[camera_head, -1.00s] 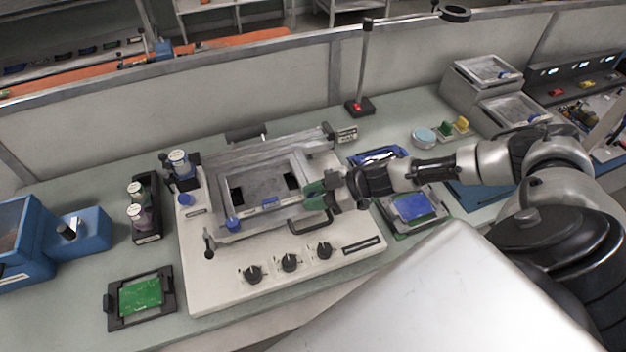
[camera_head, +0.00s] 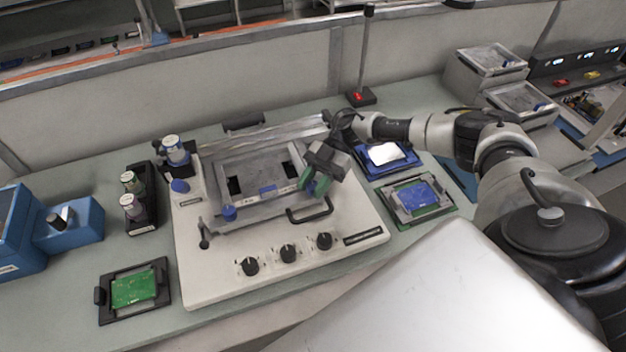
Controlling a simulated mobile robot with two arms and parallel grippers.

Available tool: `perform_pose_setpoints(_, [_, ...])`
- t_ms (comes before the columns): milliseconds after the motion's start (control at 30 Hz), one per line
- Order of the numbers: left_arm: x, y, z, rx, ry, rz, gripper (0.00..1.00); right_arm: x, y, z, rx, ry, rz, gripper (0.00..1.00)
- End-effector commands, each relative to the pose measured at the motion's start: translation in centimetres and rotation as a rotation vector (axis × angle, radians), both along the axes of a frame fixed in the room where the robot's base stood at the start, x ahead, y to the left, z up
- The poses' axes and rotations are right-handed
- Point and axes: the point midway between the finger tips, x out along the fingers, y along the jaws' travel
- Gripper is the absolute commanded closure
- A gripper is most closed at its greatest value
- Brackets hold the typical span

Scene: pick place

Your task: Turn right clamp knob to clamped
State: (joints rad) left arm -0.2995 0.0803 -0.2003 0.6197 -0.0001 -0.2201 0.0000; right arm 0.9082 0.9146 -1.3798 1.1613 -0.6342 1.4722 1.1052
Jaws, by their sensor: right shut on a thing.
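The white fixture machine (camera_head: 215,280) stands on the bench with a grey frame (camera_head: 262,205) on top. My right gripper (camera_head: 314,182) is at the right side of that frame, tilted down, with its green fingertips shut. It is shut on the right clamp knob, which the fingers and gripper body hide, so I cannot tell which way the knob is turned. The left clamp knob (camera_head: 230,213), blue, shows at the frame's front left corner. My left gripper is not in view.
Several black knobs (camera_head: 289,254) line the machine's front, and a black handle (camera_head: 309,212) is just below my right gripper. Two board holders (camera_head: 449,207) (camera_head: 396,171) lie to the right. A vial rack (camera_head: 141,218) and a green board (camera_head: 134,289) are at left.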

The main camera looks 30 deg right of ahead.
Motion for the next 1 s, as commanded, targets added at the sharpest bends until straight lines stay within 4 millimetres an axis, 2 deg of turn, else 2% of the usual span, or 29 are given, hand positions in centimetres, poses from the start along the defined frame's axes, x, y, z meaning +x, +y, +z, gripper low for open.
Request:
perform_pose_setpoints(33, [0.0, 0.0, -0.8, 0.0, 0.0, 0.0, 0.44, 0.1, 0.1, -0.3, 0.003, -0.003, 0.033, 0.93])
perform_pose_setpoints(300, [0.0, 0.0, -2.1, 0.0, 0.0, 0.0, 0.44, 0.1, 0.1, -0.1, 0.003, -0.003, 0.16, 0.93])
perform_pose_setpoints(933, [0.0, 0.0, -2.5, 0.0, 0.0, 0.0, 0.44, 0.0, 0.1, 0.1, 0.005, 0.0, 0.211, 0.93])
perform_pose_setpoints(967, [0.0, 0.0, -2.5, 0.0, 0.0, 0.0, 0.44, 0.0, 0.1, 0.1, 0.005, 0.0, 0.211, 0.68])
perform_pose_setpoints(1000, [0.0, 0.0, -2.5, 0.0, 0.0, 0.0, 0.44, 0.0, 0.1, 0.1, 0.005, 0.0, 0.211, 0.62])
